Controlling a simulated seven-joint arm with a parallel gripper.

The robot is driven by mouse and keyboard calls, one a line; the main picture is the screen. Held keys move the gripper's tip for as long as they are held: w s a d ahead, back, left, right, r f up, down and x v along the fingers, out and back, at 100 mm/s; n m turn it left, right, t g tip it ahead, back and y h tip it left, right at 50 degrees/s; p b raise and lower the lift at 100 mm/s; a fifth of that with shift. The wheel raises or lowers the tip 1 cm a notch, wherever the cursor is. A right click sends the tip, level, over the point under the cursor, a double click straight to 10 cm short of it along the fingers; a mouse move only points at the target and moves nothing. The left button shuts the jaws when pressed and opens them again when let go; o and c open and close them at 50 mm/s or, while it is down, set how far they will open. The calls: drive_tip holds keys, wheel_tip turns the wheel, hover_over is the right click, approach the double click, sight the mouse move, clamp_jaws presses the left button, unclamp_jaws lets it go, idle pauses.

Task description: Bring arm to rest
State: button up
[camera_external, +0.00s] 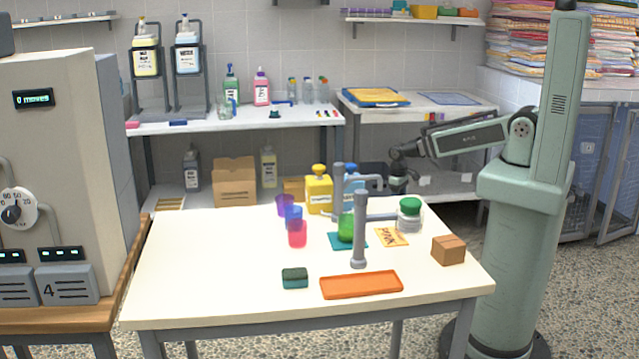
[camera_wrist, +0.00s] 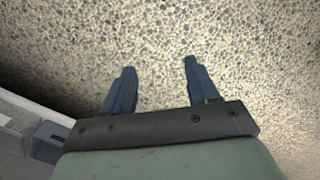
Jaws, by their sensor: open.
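My gripper (camera_external: 398,182) hangs at the end of my folded arm, near the far right edge of the white table in the external view. Its fingers are too small and dark there to read. In the wrist view my gripper (camera_wrist: 160,66) shows two blue-grey fingers spread apart with nothing between them. Below them is only speckled floor (camera_wrist: 240,70). My arm reaches left from its upright green column, with the forearm roughly level.
The white table (camera_external: 200,270) holds a green-lidded jar (camera_external: 410,215), a brown box (camera_external: 448,250), an orange tray (camera_external: 361,285), a sponge (camera_external: 295,278), a grey post stand (camera_external: 359,230), cups (camera_external: 297,234) and a yellow bottle (camera_external: 319,193). Its left front is clear.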

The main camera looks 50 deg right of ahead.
drive_tip(key=s+f+g, duration=0.3)
drive_tip(key=s+f, duration=0.5)
drive_tip(key=s, duration=0.5)
drive_tip(key=s+f+g, duration=0.3)
drive_tip(key=s+f, duration=0.6)
drive_tip(key=s, duration=0.4)
drive_tip(key=shift+s, duration=0.4)
